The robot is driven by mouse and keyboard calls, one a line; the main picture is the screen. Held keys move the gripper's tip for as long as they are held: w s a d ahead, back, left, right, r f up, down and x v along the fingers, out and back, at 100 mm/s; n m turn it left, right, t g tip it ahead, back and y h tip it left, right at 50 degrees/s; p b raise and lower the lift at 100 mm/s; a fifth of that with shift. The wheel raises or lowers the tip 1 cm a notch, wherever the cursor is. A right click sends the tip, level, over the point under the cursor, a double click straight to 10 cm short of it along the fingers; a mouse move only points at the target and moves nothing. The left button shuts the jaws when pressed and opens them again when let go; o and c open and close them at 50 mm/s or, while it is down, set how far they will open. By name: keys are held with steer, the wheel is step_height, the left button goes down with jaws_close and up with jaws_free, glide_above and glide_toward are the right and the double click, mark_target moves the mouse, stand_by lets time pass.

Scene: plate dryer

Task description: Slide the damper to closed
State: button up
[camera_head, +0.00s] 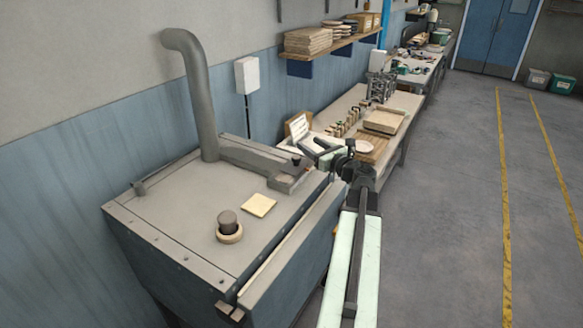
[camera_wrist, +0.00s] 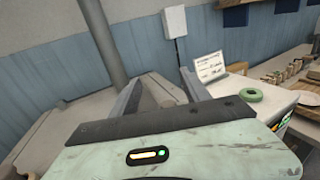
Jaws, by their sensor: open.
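The damper (camera_head: 285,181) is a grey sliding plate at the near right end of a long flat housing (camera_head: 250,155) on top of the dryer. A small dark knob (camera_head: 296,160) stands up near that end. My gripper (camera_head: 319,153) is open, just to the right of the knob in the head view, and holds nothing. In the wrist view the two fingers (camera_wrist: 160,90) spread apart, with the grey housing (camera_wrist: 158,85) showing between them. The wrist body hides the near part of the damper, so I cannot tell whether the fingers touch it.
A workbench (camera_head: 345,115) with trays and small parts stands beyond. The floor at right is clear.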

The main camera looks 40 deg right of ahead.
steer(key=b, duration=0.8)
glide_toward(299, 159)
steer(key=w, duration=0.4)
steer(key=shift+d+f, duration=0.1)
steer(key=shift+d, duration=0.25)
steer(key=shift+p, duration=0.3)
steer(key=shift+w+r, duration=0.15)
steer(key=shift+r, duration=0.05)
steer(key=w, duration=0.5)
steer(key=w+d, duration=0.1)
steer(key=w, duration=0.1)
steer(key=shift+w+d, duration=0.1)
steer(key=shift+w, duration=0.05)
jaws_close()
